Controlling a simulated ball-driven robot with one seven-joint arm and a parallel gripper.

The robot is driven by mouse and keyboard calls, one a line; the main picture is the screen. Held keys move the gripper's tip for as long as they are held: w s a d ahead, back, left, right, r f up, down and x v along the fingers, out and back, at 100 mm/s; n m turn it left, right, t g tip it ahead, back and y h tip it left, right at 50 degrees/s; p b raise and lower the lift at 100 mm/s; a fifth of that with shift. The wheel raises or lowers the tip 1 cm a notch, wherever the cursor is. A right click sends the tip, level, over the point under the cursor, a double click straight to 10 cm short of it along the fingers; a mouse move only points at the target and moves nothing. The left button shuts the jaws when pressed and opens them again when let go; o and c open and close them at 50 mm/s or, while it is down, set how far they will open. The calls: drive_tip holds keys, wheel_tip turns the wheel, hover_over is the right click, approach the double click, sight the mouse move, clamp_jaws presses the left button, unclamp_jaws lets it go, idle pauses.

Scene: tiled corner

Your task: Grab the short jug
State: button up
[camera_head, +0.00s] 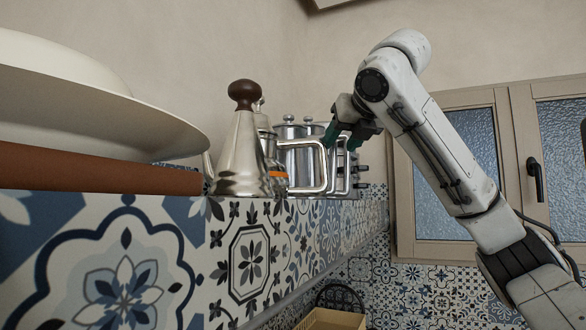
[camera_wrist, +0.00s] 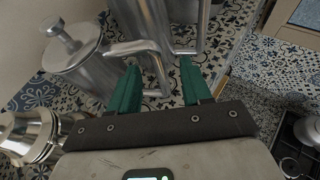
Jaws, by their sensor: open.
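Two lidded metal jugs stand close together on the tiled ledge in the head view, one at the left (camera_head: 300,160) and one partly hidden behind it; I cannot tell for sure which is the short one. In the wrist view, one jug (camera_wrist: 80,62) with a knobbed lid is at the left, and another jug (camera_wrist: 172,18) is cut off by the top edge. Angular metal handles (camera_wrist: 154,62) reach toward my gripper. My gripper (camera_wrist: 160,66) is open, its green fingers at either side of a handle. It also shows above the jugs' handles in the head view (camera_head: 342,137). Contact is unclear.
A conical metal pot (camera_head: 238,150) with a brown knob stands left of the jugs. A large pale dish (camera_head: 90,115) fills the left foreground. A wicker basket (camera_head: 332,319) is below the ledge. A window (camera_head: 450,235) is at the right.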

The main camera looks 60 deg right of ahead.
sight(335, 148)
drive_tip(key=shift+p+x, duration=1.25)
drive_tip(key=shift+x, duration=1.9)
drive_tip(key=shift+w+a, duration=0.1)
drive_tip(key=shift+a, duration=0.05)
clamp_jaws()
